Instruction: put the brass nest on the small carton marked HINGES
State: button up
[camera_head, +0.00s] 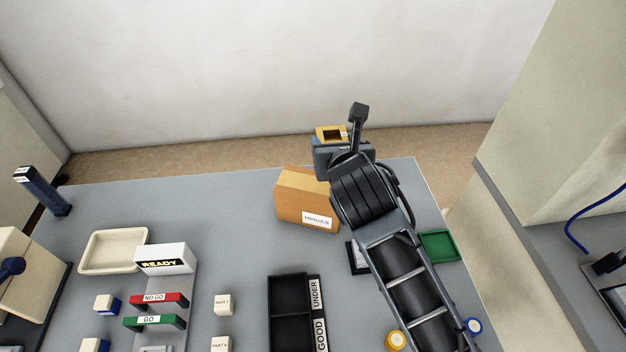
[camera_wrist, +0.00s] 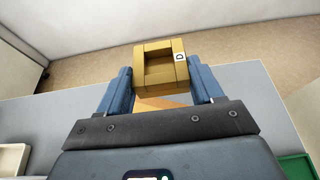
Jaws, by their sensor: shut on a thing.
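The brass nest (camera_wrist: 163,66) is a square brass-coloured block with a recess in its top and a small label marked D. My gripper (camera_wrist: 162,86) is shut on it, one blue-grey finger on each side. In the head view the brass nest (camera_head: 331,133) shows at the end of my gripper (camera_head: 326,145), near the table's far edge. The small carton marked HINGES (camera_head: 303,202) stands on the table, brown with a white label. Its right side is partly hidden by my arm. In the wrist view a strip of the carton (camera_wrist: 158,103) shows below the nest, between the fingers.
A black two-part tray labelled UNDER and GOOD (camera_head: 290,280) lies in front of the carton. A green tray (camera_head: 439,246) is right of my arm. A cream tray (camera_head: 113,252) and a READY sign (camera_head: 164,259) stand at left.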

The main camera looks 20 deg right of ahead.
send_over(313, 195)
notch_tip(313, 195, down, 3)
jog(key=shift+f, duration=0.1)
jog(key=shift+f+b, duration=0.3)
jog(key=shift+f, duration=1.65)
jog(key=shift+f, duration=0.15)
jog(key=o, duration=1.4)
jog(key=shift+s, duration=0.1)
jog(key=v, duration=1.2)
jog(key=shift+d, duration=0.1)
